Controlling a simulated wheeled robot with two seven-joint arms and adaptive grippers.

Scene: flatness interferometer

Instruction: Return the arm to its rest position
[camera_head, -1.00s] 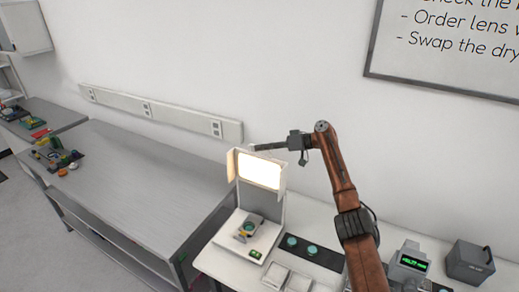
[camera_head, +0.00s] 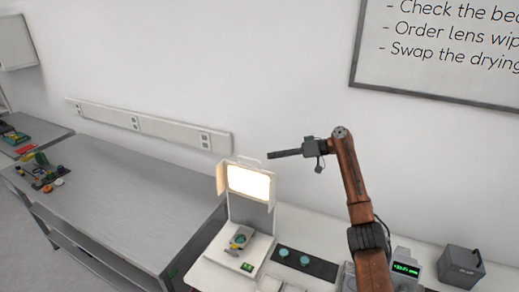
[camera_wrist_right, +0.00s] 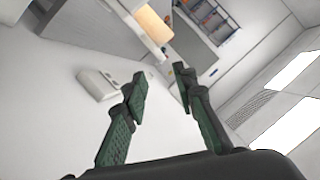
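My right arm reaches up in the head view. Its right gripper (camera_head: 270,155) points left, in the air just right of and above the lit panel (camera_head: 249,183) of the white interferometer (camera_head: 240,208). In the right wrist view the two green-padded fingers (camera_wrist_right: 160,84) stand apart with nothing between them, so it is open and empty. A small handle on top of the lit panel shows left of the fingertips. A green disc (camera_head: 239,240) sits on the instrument's base. My left gripper is in neither view.
A dark mat (camera_head: 318,266) with teal discs lies right of the instrument. A green-digit display (camera_head: 405,270) and a grey box (camera_head: 461,266) stand further right. A grey bench (camera_head: 120,205) is at left. The wall behind the arm has a whiteboard (camera_head: 440,75).

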